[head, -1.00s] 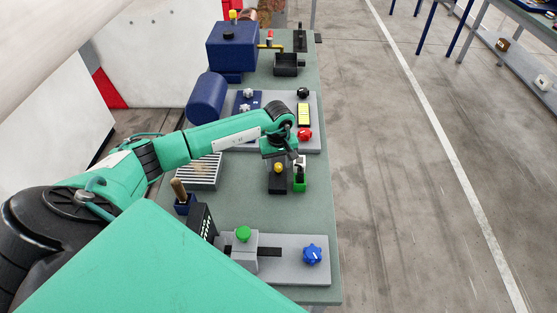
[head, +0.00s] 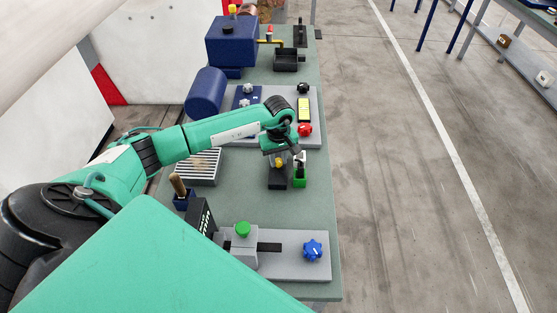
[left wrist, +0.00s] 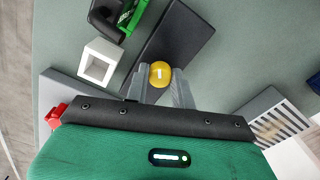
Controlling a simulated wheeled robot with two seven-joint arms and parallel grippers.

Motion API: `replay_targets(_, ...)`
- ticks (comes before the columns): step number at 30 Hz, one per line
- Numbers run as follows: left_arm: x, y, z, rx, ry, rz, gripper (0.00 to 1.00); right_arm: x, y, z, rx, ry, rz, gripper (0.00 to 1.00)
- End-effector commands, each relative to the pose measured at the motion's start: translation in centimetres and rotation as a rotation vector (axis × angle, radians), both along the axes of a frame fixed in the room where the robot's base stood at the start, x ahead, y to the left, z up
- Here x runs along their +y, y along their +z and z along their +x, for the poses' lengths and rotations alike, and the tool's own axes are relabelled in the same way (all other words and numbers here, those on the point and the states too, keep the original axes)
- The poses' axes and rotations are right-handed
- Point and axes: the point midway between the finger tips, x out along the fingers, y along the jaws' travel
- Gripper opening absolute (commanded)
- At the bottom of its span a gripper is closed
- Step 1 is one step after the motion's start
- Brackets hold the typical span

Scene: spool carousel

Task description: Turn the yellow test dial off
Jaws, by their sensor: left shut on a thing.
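The yellow test dial (head: 279,163) sits on a black base plate (head: 280,182) on the bench, partly covered by my gripper. In the left wrist view the yellow dial (left wrist: 160,74) shows its round top with a short white mark, which runs roughly along the fingers. My left gripper (left wrist: 161,80) has its two grey fingers on either side of the dial and is shut on it. In the head view my left gripper (head: 280,154) reaches down to the dial from above. My right gripper is not in view.
A green holder (head: 299,180) stands just right of the dial's base. A hollow white block (left wrist: 99,62) is close to the fingers. A red knob (head: 305,130) lies behind, a slatted grey box (head: 203,168) to the left, and a blue knob (head: 313,250) in front.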

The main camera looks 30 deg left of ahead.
Motion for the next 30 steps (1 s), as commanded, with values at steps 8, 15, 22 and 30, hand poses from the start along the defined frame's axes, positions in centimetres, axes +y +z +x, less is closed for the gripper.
replay_targets(8,0.1,-0.5,0.1,-0.003,0.216,0.002,0.02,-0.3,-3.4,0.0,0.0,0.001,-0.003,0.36)
replay_targets(15,0.1,-0.5,0.1,-0.003,0.444,0.001,0.02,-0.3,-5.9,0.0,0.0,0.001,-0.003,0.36)
replay_targets(22,0.1,-0.4,0.1,-0.003,0.652,0.001,0.02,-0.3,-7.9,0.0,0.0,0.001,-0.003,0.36)
replay_targets(30,0.1,-0.2,0.1,-0.002,0.841,0.001,0.02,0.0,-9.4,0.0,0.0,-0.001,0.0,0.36)
